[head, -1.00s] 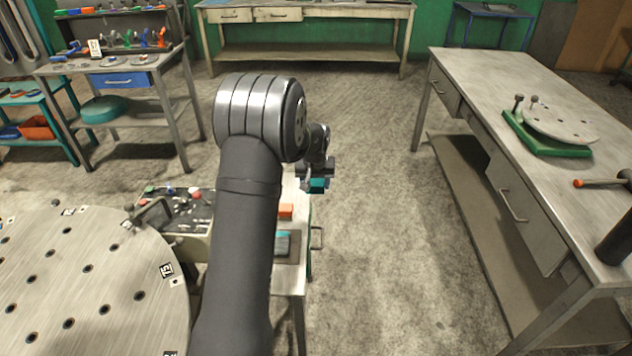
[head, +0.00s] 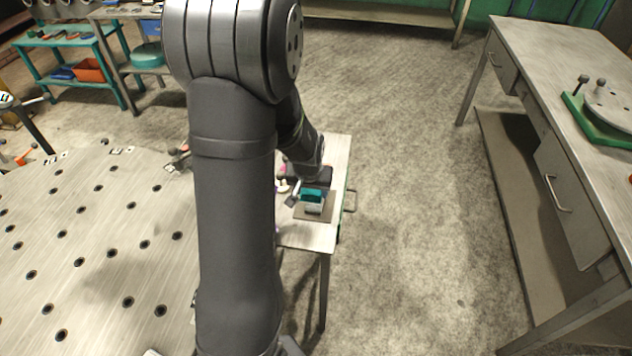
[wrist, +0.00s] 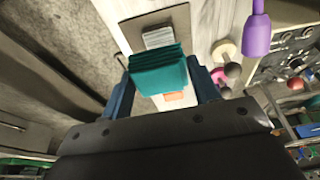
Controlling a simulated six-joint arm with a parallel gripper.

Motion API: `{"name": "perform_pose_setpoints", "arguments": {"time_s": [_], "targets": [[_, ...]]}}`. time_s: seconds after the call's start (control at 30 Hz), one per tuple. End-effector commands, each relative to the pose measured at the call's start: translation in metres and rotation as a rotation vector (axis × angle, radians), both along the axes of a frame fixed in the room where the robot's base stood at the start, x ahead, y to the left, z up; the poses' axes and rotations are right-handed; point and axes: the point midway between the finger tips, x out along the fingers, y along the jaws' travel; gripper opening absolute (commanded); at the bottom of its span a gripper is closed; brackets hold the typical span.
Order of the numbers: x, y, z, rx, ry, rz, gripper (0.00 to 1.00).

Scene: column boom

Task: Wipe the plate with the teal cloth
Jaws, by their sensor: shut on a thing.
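The teal cloth (wrist: 160,72) is a folded, layered pad pinched between the blue fingers of my gripper (wrist: 162,88) in the wrist view. In the head view my gripper (head: 308,184) holds the teal cloth (head: 312,195) low over the small table. A light grey plate (wrist: 158,38) lies on a brownish mat (wrist: 128,32) just beyond the cloth in the wrist view. In the head view the plate (head: 313,209) shows just below the cloth. I cannot tell whether cloth and plate touch.
The small table (head: 300,236) has a handle on its right side. An orange block (wrist: 175,97) shows behind the cloth. A purple thing (wrist: 256,32), a pink thing (wrist: 218,75) and a control box (wrist: 290,55) are to the right in the wrist view. Open floor lies right of the table.

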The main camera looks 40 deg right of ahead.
Motion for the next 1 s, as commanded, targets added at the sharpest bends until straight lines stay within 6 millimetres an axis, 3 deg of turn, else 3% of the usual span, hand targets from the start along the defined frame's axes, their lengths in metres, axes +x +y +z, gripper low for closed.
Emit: {"name": "perform_pose_setpoints", "arguments": {"time_s": [0.8, 0.87, 1.0], "targets": [[0.000, 0.000, -0.077, 0.003, 0.003, 0.000, 0.38], [0.006, -0.006, -0.068, -0.002, -0.002, 0.000, 0.35], [0.014, -0.015, -0.071, 0.001, 0.001, 0.000, 0.35]]}}
